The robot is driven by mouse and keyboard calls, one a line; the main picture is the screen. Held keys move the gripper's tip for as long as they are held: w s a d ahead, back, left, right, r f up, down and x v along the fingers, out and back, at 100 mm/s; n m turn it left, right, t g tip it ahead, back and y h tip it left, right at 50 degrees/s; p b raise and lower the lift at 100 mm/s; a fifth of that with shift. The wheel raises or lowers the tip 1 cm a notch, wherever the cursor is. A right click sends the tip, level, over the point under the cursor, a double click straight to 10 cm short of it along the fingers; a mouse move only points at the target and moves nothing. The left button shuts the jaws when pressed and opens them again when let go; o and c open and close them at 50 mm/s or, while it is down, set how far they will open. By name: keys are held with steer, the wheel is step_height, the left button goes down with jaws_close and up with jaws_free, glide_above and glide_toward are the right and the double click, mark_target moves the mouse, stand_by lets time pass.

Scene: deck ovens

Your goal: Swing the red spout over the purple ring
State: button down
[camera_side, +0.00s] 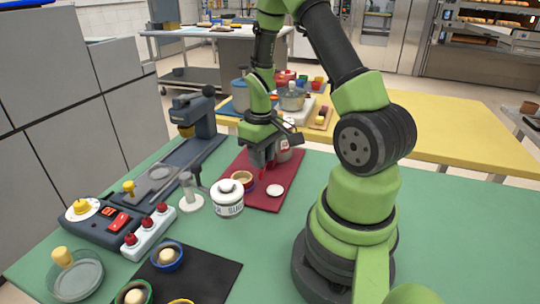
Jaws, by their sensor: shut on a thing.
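My gripper (262,163) points down over the far part of the dark red mat (262,198). It is shut on a small red piece, which looks like the red spout (262,171); the fingers hide much of it. A grey, rounded vessel (284,152) stands just to the right of the fingers, partly hidden by my gripper; I cannot tell whether the red piece joins it. I cannot make out a purple ring; the small bowl (243,179) left of the fingers has a tan inside, and its outer rim is unclear.
A white lidded jar (228,204) and a pale post with a side arm (190,192) stand left of the mat. A white disc (275,190) lies on the mat. A switch panel (112,220) and black mat (205,275) are nearer left. Green table is clear between mat and my base.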

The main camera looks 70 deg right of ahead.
steer(key=w+m, duration=0.3)
steer(key=shift+w+d+m, duration=0.15)
steer(key=shift+w+m, duration=0.3)
steer(key=shift+m, duration=0.25)
steer(key=shift+w+d+m, duration=0.15)
steer(key=shift+w+m, duration=0.3)
steer(key=shift+m, duration=0.25)
steer(key=c, duration=0.9)
jaws_free()
steer(key=shift+c, duration=0.2)
step_height(320, 180, up, 10)
steer(key=shift+a, duration=0.1)
